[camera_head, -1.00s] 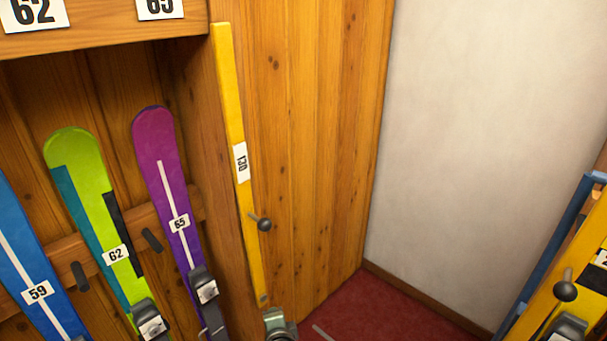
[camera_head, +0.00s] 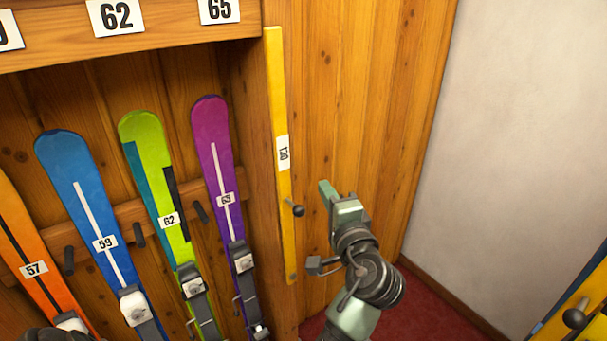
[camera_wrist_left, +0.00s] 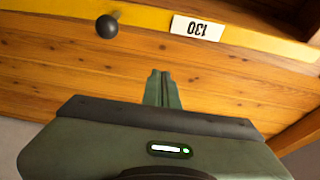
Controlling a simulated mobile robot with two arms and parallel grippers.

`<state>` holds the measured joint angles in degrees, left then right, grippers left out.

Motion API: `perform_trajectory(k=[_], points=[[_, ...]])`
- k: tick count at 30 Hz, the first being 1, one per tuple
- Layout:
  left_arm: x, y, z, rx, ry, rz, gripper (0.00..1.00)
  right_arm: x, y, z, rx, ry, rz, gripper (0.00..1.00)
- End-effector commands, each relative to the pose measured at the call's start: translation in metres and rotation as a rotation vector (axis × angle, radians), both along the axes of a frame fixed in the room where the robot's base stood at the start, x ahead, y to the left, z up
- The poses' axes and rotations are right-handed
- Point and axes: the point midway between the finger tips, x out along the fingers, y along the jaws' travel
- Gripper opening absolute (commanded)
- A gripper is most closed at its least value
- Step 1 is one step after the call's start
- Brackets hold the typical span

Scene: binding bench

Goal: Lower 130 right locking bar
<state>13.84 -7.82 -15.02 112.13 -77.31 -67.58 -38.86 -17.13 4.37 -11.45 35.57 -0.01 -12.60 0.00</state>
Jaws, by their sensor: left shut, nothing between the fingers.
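The yellow locking bar (camera_head: 281,95) stands upright along the right edge of the ski rack. It carries a white label, 130 (camera_head: 283,153), and a dark round knob (camera_head: 298,211) on its lower half. In the left wrist view the bar (camera_wrist_left: 265,42) runs across the top, with its label (camera_wrist_left: 198,28) and knob (camera_wrist_left: 107,27). My left gripper (camera_head: 326,189) is shut and empty, just right of the bar and slightly above the knob. In the left wrist view its closed fingers (camera_wrist_left: 160,88) show below the bar, apart from the knob. My right gripper is not in view.
Several skis, including a purple one (camera_head: 212,130) and a green one (camera_head: 147,130), lean in the rack left of the bar. A wooden side wall (camera_head: 375,90) stands behind my gripper. Another yellow bar with a knob (camera_head: 575,318) shows at the lower right.

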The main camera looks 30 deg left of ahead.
Motion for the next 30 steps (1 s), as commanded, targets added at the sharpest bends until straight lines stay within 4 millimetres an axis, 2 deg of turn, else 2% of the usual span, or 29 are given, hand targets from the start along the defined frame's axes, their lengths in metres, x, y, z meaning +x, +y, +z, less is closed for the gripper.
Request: perform_trajectory(k=[5,18,24,30], points=[[0.009,0.010,0.003,0.003,0.001,0.001,0.00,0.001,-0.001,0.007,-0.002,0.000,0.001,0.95],[0.068,0.077,0.006,0.003,0.002,0.002,0.00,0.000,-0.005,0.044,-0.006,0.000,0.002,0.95],[0.040,0.086,0.002,0.000,0.003,-0.001,0.00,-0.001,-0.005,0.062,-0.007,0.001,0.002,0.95],[0.030,0.090,0.000,0.000,0.001,-0.001,0.00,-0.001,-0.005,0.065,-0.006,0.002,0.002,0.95]])
